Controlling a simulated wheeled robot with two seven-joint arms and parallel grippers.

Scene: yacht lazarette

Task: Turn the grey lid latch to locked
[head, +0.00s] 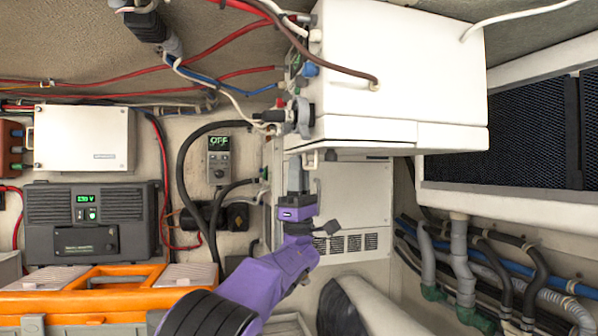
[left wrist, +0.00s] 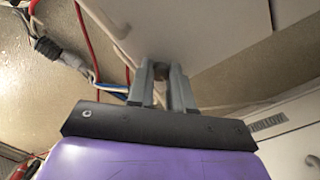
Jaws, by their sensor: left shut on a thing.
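My left gripper (head: 296,178) reaches up to the lower left front edge of the white box (head: 385,75). Its two grey fingers are shut on a small dark piece, taken as the grey lid latch (left wrist: 161,73), at the box's edge in the left wrist view. The fingertips (left wrist: 162,82) cover most of it, so I cannot read its turn angle. In the head view the fingers hide it. A seam runs along the box's lower front. My right gripper is not in view.
Cables, hoses and a valve (head: 303,118) crowd the box's left side. A panel with a green OFF display (head: 219,153) is on the wall. An orange toolbox (head: 90,300) lies at lower left. Grey pipes (head: 460,260) run at right. A vented white panel (head: 350,200) stands behind my gripper.

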